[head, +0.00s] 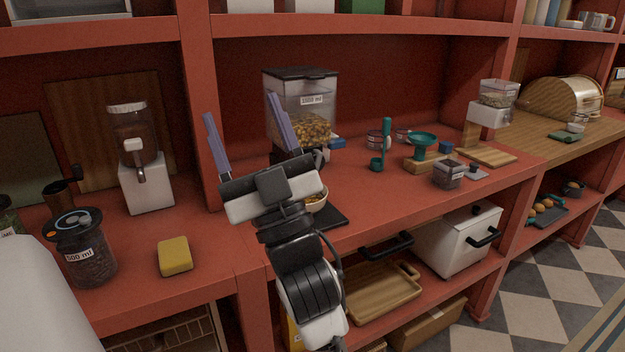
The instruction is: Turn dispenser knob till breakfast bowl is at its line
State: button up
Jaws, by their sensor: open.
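The cereal dispenser (312,112) stands on the red shelf, a clear bin with a dark lid, a "1000 ml" label and golden cereal inside. A dark part that may be its knob (319,158) shows low on its front, partly behind my gripper. The breakfast bowl (318,203) is pale and sits below the dispenser on a black mat (332,217). My wrist hides much of the bowl, so its line and fill level cannot be read. My gripper (241,106) is open and empty, its two purple-grey fingers pointing up in front of the dispenser and left of it.
A white dispenser (148,183), a yellow sponge (175,256) and a "500 ml" jar (84,257) stand to the left. A green funnel on a stand (423,142) and a small labelled container (448,175) are on the right. A red upright (200,90) divides the bays.

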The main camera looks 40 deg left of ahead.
jog(key=w+d+f+m+t+h+b, duration=0.15)
jog(key=w+f+m+h+b, duration=0.35)
jog(key=w+f+h, duration=1.05)
jog(key=w+a+y+p, duration=0.1)
jog(key=w+a, duration=0.2)
jog(key=a, duration=0.1)
jog(key=w+a+f+y+p, duration=0.1)
jog(key=w+a+p, duration=0.1)
jog(key=w+a, duration=0.1)
jog(key=w+a+f+m+y+p, duration=0.1)
jog(key=w+a, duration=0.3)
jog(key=a, duration=0.1)
jog(key=shift+w+y, duration=0.1)
jog(key=shift+y, duration=0.15)
jog(key=shift+c, duration=0.2)
jog(key=c, duration=0.9)
jog(key=m+p, duration=0.2)
jog(key=shift+r+p, duration=0.25)
jog(key=shift+p, duration=0.05)
jog(key=shift+m+p, duration=0.8)
jog(key=shift+m, duration=0.4)
jog(key=shift+f+m, duration=0.25)
jog(key=shift+m, duration=0.25)
